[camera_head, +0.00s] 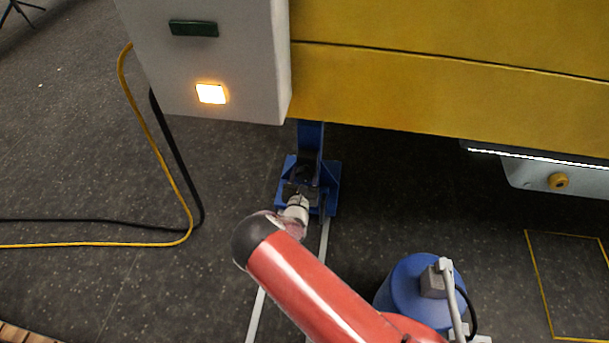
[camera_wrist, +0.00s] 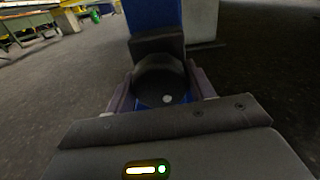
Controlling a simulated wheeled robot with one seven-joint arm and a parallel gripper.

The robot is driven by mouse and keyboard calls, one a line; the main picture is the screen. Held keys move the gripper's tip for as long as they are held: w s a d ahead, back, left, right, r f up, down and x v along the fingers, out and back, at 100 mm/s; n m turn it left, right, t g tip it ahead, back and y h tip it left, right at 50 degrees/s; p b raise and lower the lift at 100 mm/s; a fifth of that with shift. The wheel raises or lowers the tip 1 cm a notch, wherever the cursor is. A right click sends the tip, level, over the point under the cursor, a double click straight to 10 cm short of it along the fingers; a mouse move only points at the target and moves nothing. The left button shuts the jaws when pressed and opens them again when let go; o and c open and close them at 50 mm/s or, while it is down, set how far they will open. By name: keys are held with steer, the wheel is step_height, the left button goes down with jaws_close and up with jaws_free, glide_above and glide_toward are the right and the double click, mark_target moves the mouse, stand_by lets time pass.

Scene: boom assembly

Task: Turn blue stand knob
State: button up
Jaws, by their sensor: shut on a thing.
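The blue stand (camera_head: 310,142) rises from the floor under the yellow boom in the head view. Its blue post also shows at the top of the wrist view (camera_wrist: 153,15). The stand's dark round knob (camera_wrist: 160,80) sits in front of the post, with a small light dot on its face. My gripper (camera_wrist: 162,92) has one finger on each side of the knob and is shut on it. In the head view my gripper (camera_head: 298,196) is at the stand's base, and the knob is hard to make out there.
A yellow boom (camera_head: 450,90) and a white box (camera_head: 215,60) with a lit square hang over the stand. A blue cylinder (camera_head: 405,290) stands at lower right, near my arm. Yellow and black cables (camera_head: 165,150) lie on the floor at left.

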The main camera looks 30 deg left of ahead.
steer(key=shift+m, duration=0.4)
steer(key=m, duration=0.3)
steer(key=shift+m, duration=0.4)
steer(key=m, duration=0.5)
steer(key=m+b, duration=0.2)
steer(key=m, duration=0.3)
steer(key=shift+f+m+b, duration=0.1)
steer(key=shift+m+b, duration=0.2)
steer(key=shift+m, duration=0.1)
steer(key=shift+m+b, duration=1.2)
steer(key=shift+m, duration=0.8)
steer(key=o, duration=1)
steer(key=shift+s, duration=0.1)
